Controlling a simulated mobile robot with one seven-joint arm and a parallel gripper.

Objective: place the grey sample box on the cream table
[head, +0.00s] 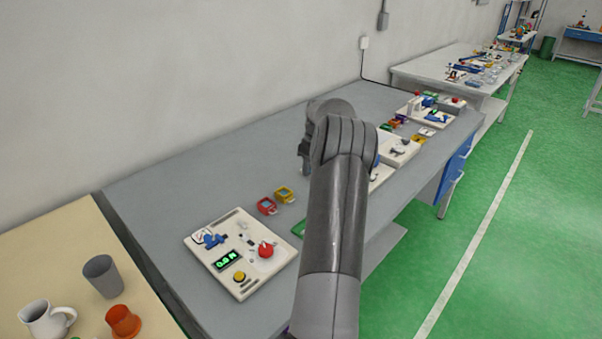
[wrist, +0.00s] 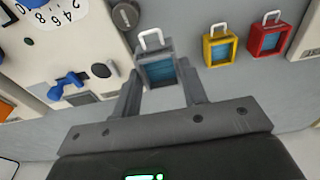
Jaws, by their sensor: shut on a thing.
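The grey sample box (wrist: 158,68), with a white handle and a blue panel, sits between the fingers of my gripper (wrist: 160,84) in the wrist view. My gripper is shut on it. I cannot tell whether the box still touches the grey bench. In the head view my arm hides the box and most of the gripper, over the grey bench. The cream table (head: 55,240) is at the lower left of the head view, apart from my gripper.
A grey cup (head: 103,277), a white mug (head: 46,320) and an orange cup (head: 123,321) stand on the cream table; its back part is clear. The grey bench (head: 160,205) holds a control panel (head: 240,270), a red box (head: 266,206) and a yellow box (head: 284,195).

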